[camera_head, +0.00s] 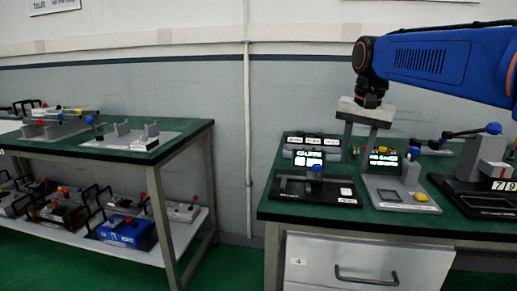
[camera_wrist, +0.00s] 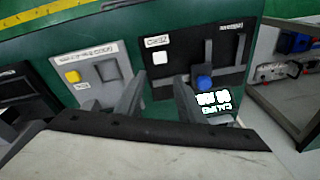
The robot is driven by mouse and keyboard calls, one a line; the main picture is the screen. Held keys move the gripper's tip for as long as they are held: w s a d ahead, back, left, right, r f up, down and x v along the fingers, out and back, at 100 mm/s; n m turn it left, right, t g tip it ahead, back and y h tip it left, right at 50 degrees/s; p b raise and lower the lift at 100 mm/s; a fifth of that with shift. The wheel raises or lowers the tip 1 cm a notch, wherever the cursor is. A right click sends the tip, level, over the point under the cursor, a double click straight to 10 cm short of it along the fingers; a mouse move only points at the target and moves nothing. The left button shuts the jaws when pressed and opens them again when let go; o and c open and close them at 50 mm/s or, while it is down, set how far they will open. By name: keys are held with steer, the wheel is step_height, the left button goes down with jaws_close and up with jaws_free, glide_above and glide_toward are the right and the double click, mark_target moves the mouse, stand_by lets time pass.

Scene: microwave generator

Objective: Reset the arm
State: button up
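My blue arm (camera_head: 440,65) reaches in from the right in the head view. My gripper (camera_head: 358,148) points down over the green table, above the device panels. Its two grey fingers are apart with nothing between them. In the wrist view my gripper (camera_wrist: 160,82) also shows open and empty. A black panel (camera_head: 290,190) with a blue knob (camera_head: 316,169) and a lit display is just left of and below the gripper. The blue knob shows beside the right finger in the wrist view (camera_wrist: 204,83), apparently not held. Depth between finger and knob is hard to tell.
A grey panel (camera_head: 385,203) with a yellow button (camera_head: 421,197) and a black device with a blue-tipped lever (camera_head: 493,128) stand to the right. A second table (camera_head: 185,143) with levers is at left, across a floor gap. A drawer (camera_head: 365,262) is below.

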steer(key=s+d+f+n+t, duration=0.3)
steer(key=s+f+n, duration=0.3)
steer(key=s+f, duration=1.6)
steer(key=s, duration=0.3)
steer(key=shift+s+f, duration=0.3)
steer(key=shift+s, duration=0.1)
steer(key=shift+d, duration=0.1)
